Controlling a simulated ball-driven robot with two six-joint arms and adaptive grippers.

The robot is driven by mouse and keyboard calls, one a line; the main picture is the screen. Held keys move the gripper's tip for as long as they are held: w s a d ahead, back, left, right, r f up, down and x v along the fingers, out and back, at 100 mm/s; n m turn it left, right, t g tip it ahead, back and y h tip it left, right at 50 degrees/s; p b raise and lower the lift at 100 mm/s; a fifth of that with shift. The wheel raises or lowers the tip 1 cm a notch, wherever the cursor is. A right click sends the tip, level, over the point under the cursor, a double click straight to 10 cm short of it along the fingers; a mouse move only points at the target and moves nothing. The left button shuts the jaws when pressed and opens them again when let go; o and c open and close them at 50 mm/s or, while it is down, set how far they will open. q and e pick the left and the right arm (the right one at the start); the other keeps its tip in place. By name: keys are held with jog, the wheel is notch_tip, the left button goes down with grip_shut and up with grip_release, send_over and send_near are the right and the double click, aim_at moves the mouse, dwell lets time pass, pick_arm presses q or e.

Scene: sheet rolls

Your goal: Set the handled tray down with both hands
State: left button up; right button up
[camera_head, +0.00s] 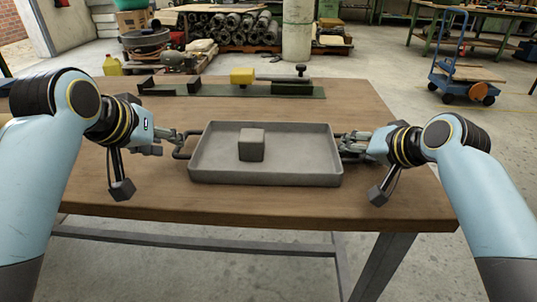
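The grey handled tray (215,175) is level over the wooden table top, near its front middle. Whether its underside touches the table cannot be made out. A small grey block (251,146) sits inside it, left of centre. The left handle (178,155) is a dark bar. My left gripper (177,141) is at that handle, with its fingers looking spread apart. The right handle (338,135) is mostly hidden by my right gripper (349,144). Its fingers overlap the handle, and their closure is unclear.
The wooden table (120,205) has bare room in front of the tray and on both sides. A blue trolley (462,75) stands on the floor at the right.

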pick_arm(q)
jog(key=shift+s+r, duration=0.15)
pick_arm(e)
jog(key=shift+s+a+f+g, duration=0.1)
jog(key=shift+s+f+g, duration=0.2)
jog(key=shift+s+f, duration=0.3)
pick_arm(q)
jog(key=shift+a, duration=0.1)
jog(key=shift+r, duration=0.15)
pick_arm(e)
jog(key=v, duration=0.5)
jog(key=w+v, duration=0.1)
jog(key=v, duration=0.2)
jog(key=shift+r, duration=0.4)
jog(key=shift+s, duration=0.1)
